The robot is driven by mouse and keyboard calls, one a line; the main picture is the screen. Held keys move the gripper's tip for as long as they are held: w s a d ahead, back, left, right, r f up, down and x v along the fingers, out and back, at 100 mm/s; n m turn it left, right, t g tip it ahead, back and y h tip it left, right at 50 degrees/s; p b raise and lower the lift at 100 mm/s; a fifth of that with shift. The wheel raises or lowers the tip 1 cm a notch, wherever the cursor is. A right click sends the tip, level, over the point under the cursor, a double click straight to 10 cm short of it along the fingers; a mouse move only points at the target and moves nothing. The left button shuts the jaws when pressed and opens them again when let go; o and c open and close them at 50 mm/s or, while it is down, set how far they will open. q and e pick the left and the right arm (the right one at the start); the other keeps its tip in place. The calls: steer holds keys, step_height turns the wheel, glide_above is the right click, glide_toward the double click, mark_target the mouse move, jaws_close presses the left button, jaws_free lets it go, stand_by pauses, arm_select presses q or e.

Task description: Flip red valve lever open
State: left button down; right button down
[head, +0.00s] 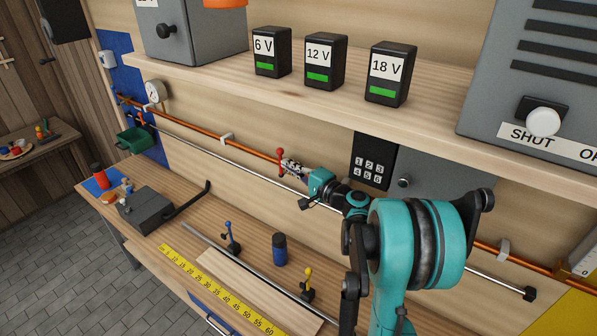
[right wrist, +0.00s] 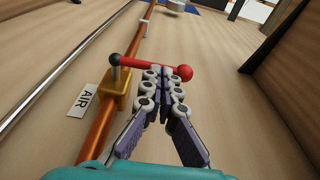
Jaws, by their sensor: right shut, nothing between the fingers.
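The red valve lever (right wrist: 185,73) has a round red knob and a red arm. In the right wrist view it lies across the copper pipe (right wrist: 100,130), with its pivot end above the brass valve body (right wrist: 117,95). The lever also shows in the head view (head: 281,154). My right gripper (right wrist: 165,72) is shut and empty, its fingertips right at the lever arm beside the knob. I cannot tell whether they touch it. In the head view the right gripper (head: 288,164) is beside the pipe. My left gripper is not in view.
An "AIR" label (right wrist: 83,100) is beside the pipe, and a steel rod (head: 230,151) runs below it. A wooden shelf (head: 330,82) with black boxes overhangs the pipe. A keypad (head: 371,161) is right of the gripper. The bench (head: 257,235) below holds tools.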

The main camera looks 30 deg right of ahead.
mark_target(282, 154)
steer(key=shift+w+a+r, duration=0.25)
steer(key=shift+w, duration=0.3)
stand_by(0.7)
steer(key=shift+w+a+r+b, duration=0.1)
steer(key=shift+w+a+b, duration=0.05)
steer(key=shift+w+b, duration=0.15)
steer(key=shift+w+a+r+b, duration=0.1)
steer(key=shift+w+a+b, duration=0.05)
steer(key=shift+w, duration=0.25)
steer(key=w+a+f+n+g+h+p, duration=0.1)
steer(key=w+a+f+g+h+p, duration=0.1)
steer(key=w+g, duration=0.4)
steer(key=shift+w+a+f+g+p, duration=0.35)
steer(key=shift+f+g+p, duration=0.3)
steer(key=shift+p, duration=0.6)
steer(key=v, duration=1.2)
